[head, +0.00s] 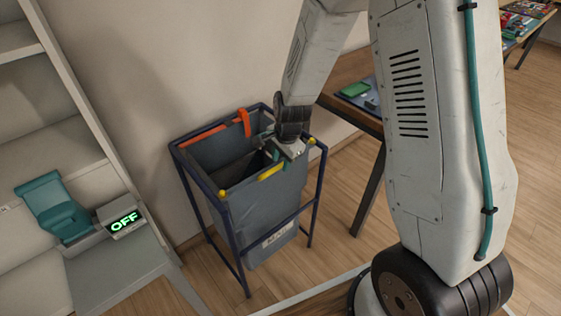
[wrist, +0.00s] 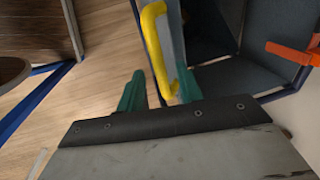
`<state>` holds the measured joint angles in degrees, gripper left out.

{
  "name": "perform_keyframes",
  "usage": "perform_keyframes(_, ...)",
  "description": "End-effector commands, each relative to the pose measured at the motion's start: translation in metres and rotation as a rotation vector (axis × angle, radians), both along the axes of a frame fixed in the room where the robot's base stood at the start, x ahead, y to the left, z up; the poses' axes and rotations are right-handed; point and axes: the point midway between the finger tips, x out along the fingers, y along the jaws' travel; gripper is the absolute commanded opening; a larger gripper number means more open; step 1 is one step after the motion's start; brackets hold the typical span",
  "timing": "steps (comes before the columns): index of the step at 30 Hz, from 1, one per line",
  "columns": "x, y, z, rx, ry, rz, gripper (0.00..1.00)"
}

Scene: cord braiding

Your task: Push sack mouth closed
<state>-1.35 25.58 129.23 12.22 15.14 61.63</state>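A grey sack (head: 275,215) hangs in a dark blue frame (head: 320,185), its mouth open at the top. An orange handle (head: 205,136) runs along the mouth's far side, and it also shows at the right of the wrist view (wrist: 292,53). A yellow handle (head: 270,173) lies along the near side, its middle hidden by my gripper (head: 281,157). In the wrist view, the yellow handle (wrist: 157,45) passes between the green fingers of my gripper (wrist: 158,88), closer to the right finger. The fingers stand apart, with a gap on the left.
A shelf unit (head: 85,160) at left holds a teal device (head: 52,205) and a display (head: 124,219) reading OFF. A wooden table (head: 345,70) with a green-and-grey item stands behind my arm, right of the sack. Wooden floor (head: 350,250) is open in front of the frame.

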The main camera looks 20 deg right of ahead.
Motion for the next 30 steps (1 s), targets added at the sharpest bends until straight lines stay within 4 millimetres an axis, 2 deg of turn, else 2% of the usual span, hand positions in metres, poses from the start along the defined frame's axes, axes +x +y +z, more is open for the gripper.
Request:
perform_keyframes(4,0.002,0.001,-0.011,0.000,0.000,0.001,0.36)
perform_keyframes(12,0.002,0.001,-0.012,-0.001,-0.001,0.001,0.36)
perform_keyframes(13,0.002,0.001,-0.012,-0.001,-0.001,0.001,0.33)
perform_keyframes(16,0.002,0.001,-0.012,-0.001,-0.001,0.001,0.06)
perform_keyframes(17,0.002,0.001,-0.012,-0.001,-0.001,0.001,0.00)
perform_keyframes(25,0.007,0.002,-0.012,-0.001,-0.002,0.002,0.00)
perform_keyframes(30,0.030,0.010,-0.012,-0.001,-0.002,0.003,0.00)
